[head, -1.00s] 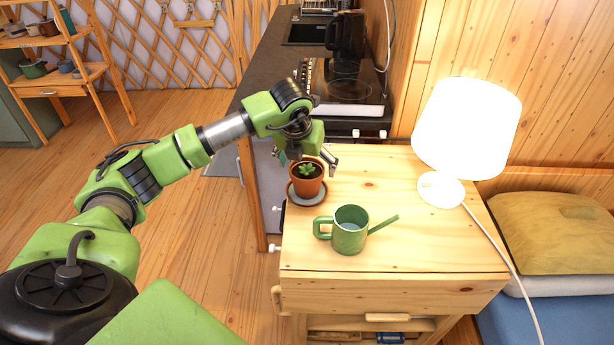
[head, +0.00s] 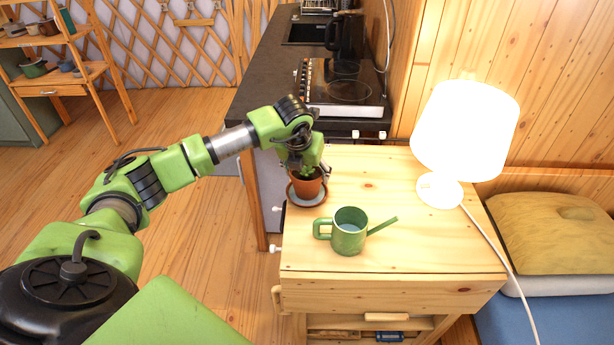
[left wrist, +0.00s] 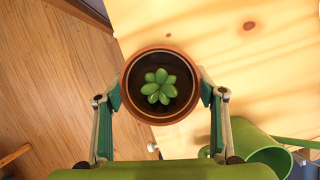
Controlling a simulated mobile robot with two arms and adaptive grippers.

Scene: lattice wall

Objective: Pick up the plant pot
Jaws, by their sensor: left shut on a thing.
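The terracotta plant pot (head: 307,186) with a small green succulent is at the back left of the wooden cabinet top, at a round saucer (head: 306,200). In the left wrist view the pot (left wrist: 160,118) shows from above, with the succulent (left wrist: 160,86) in its middle. My left gripper (head: 306,172) is over the pot, its fingers down at the pot's sides. In the left wrist view the left gripper (left wrist: 160,95) has one finger against each side of the pot, shut on it. I cannot tell whether the pot touches the saucer. My right gripper is not in view.
A green watering can (head: 349,232) stands on the cabinet top (head: 400,250) just in front of the pot. A lit lamp (head: 440,190) stands at the right. A dark counter with a hob (head: 345,100) lies behind. The middle of the cabinet top is clear.

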